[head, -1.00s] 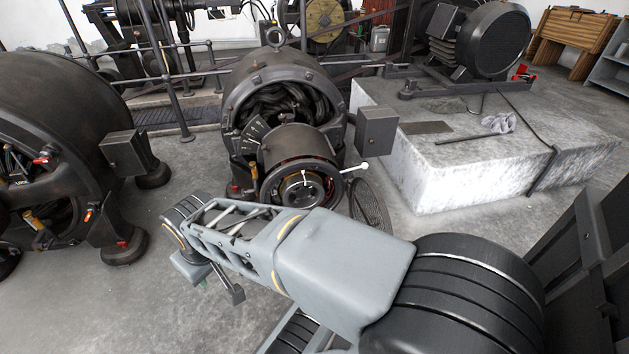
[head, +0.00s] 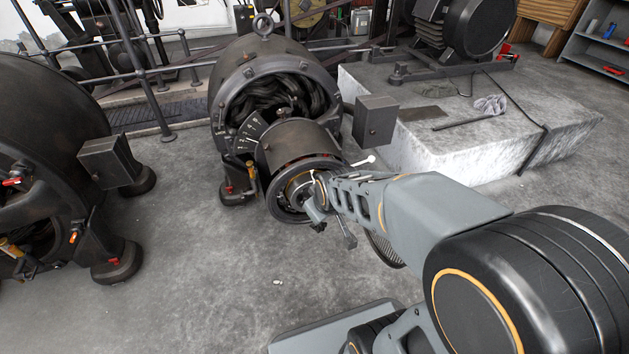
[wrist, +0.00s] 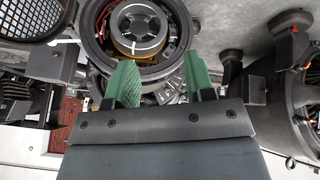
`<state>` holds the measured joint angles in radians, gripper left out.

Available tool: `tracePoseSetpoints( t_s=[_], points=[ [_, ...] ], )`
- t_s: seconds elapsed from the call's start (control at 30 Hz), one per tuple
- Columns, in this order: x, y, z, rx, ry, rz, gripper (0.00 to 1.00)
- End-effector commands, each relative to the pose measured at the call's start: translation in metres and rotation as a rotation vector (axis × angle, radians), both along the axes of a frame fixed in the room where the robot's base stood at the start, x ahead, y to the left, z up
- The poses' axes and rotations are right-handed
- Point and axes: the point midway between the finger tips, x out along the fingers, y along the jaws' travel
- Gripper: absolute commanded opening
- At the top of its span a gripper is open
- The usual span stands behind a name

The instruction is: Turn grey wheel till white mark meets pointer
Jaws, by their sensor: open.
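The dynamo (head: 225,95) stands on the floor, with a dark drum (head: 290,143) facing me. In the wrist view, a round grey wheel face (wrist: 138,22) with white lines sits inside a brass-coloured ring and a dark outer rim (wrist: 92,45). My gripper (head: 316,203) is in front of the drum's open end and covers part of it in the head view. In the wrist view, its two green fingers (wrist: 161,72) are apart and empty, just below the wheel in the picture. I cannot tell which part is the pointer.
A white-knobbed rod (head: 363,162) sticks out at the drum's right. A plate with white graduations (head: 247,136) is at its left. A dark box (head: 375,121) and stone plinth (head: 480,150) stand right. Another machine (head: 50,130) is left.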

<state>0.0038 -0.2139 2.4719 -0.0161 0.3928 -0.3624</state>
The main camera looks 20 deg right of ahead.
Motion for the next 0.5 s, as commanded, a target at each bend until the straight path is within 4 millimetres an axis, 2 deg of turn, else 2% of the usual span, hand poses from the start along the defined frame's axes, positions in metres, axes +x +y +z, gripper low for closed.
tracePoseSetpoints(
  t_s=[0.03, 0.1, 0.23, 0.33, 0.5],
  points=[
    [0.021, -0.002, -0.016, -0.052, -0.054, 0.088, 0.49],
    [0.051, -0.003, -0.032, -0.147, -0.16, 0.222, 0.49],
    [0.093, -0.008, -0.063, -0.359, -0.351, 0.436, 0.49],
    [0.113, -0.011, -0.085, -0.545, -0.484, 0.577, 0.49],
    [0.124, -0.013, -0.114, -0.865, -0.66, 0.739, 0.49]
  ],
)
